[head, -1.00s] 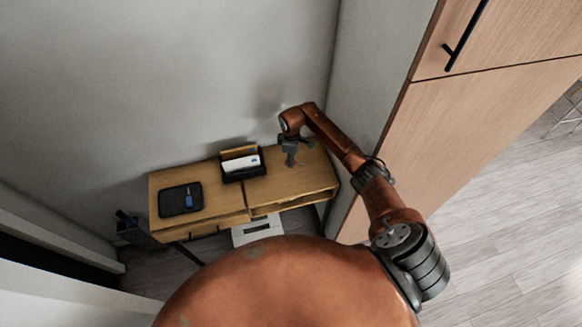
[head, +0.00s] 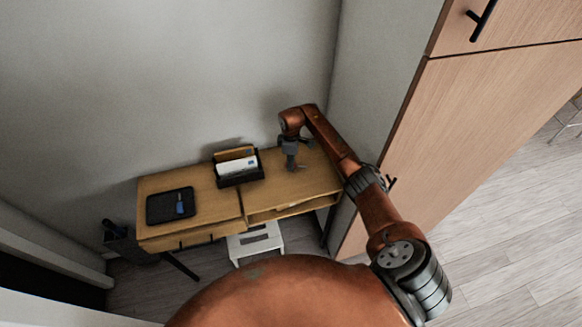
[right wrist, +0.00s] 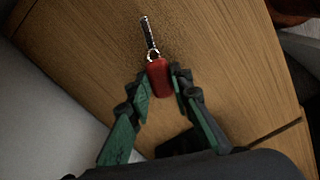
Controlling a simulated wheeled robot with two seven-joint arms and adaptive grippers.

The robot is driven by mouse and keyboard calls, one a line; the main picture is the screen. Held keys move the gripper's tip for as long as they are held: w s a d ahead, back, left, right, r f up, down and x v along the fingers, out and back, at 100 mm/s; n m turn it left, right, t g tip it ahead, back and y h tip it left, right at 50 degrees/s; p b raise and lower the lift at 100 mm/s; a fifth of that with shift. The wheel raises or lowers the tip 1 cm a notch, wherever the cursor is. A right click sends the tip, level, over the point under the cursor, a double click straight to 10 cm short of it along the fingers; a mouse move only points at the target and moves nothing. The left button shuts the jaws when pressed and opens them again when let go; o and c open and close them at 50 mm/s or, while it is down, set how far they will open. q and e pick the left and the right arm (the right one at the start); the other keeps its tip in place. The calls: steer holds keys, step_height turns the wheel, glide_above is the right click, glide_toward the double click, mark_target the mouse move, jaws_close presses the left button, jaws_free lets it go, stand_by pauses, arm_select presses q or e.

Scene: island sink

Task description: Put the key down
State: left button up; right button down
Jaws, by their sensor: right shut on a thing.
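The key has a red fob (right wrist: 160,78) with a metal ring and a dark strap with a metal end. In the right wrist view my right gripper (right wrist: 162,74) is shut on the fob, one finger on each side, and the strap points away from it. In the head view my right gripper (head: 292,163) points down over the right part of the wooden desk (head: 270,190), with a small reddish bit of the key at its tips. Whether the key touches the desk top is hard to tell. My left gripper is not in view.
A black letter holder (head: 240,180) with papers stands left of the gripper. A black tray (head: 160,213) with a small blue item lies farther left. A white stool (head: 255,244) is below the desk front. A grey wall and wooden cabinet (head: 480,120) stand at right.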

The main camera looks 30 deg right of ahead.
steer(key=shift+f+b, duration=0.35)
steer(key=shift+f, duration=0.6)
steer(key=shift+r, duration=0.15)
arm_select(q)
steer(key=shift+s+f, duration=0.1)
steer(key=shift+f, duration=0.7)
arm_select(e)
steer(key=c, duration=1.7)
jaws_free()
steer(key=shift+c, duration=0.2)
steer(key=shift+f, duration=0.2)
step_height(320, 180, up, 8)
steer(key=p, duration=0.6)
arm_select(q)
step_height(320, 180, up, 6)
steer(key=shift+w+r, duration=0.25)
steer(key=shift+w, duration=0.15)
